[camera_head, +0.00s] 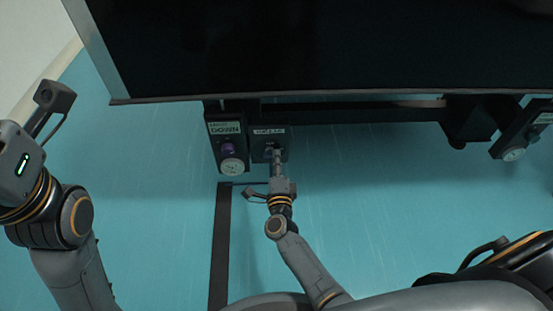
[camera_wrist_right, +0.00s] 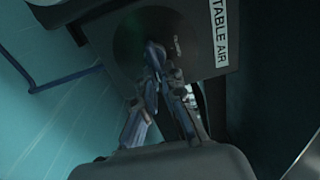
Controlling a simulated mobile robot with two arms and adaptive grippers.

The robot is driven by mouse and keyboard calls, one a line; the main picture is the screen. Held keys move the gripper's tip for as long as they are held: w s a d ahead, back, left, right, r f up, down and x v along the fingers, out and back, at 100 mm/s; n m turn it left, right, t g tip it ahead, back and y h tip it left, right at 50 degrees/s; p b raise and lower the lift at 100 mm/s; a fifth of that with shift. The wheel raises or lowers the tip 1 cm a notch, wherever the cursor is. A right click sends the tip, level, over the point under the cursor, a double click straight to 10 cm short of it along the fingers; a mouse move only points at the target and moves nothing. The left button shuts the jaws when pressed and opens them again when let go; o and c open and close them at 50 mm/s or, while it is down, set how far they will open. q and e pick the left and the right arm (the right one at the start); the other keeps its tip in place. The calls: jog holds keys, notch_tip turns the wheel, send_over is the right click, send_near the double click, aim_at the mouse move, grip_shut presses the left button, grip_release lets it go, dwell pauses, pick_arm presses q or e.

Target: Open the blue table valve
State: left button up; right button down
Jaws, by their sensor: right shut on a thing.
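The blue table valve (camera_wrist_right: 152,76) is on a dark box labelled "TABLE AIR" (camera_wrist_right: 190,40) in the right wrist view. The same box shows under the table's front edge in the head view (camera_head: 283,132). My right gripper (camera_wrist_right: 164,80) is shut on the blue valve handle, and its fingers hide part of it. In the head view my right gripper (camera_head: 276,155) reaches up to the box front. My left arm comes in from the left in the head view; its fingers are not clearly visible.
The dark tabletop (camera_head: 320,50) overhangs the box. Beside it on the left is a panel marked "DOWN" (camera_head: 225,130) with a purple knob (camera_head: 228,149) and a round white gauge (camera_head: 232,166). Another panel with a gauge (camera_head: 515,154) hangs at right. The blue floor (camera_head: 400,210) is open.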

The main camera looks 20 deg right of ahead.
jog(key=c, duration=1.5)
grip_release()
jog(key=shift+o, duration=0.2)
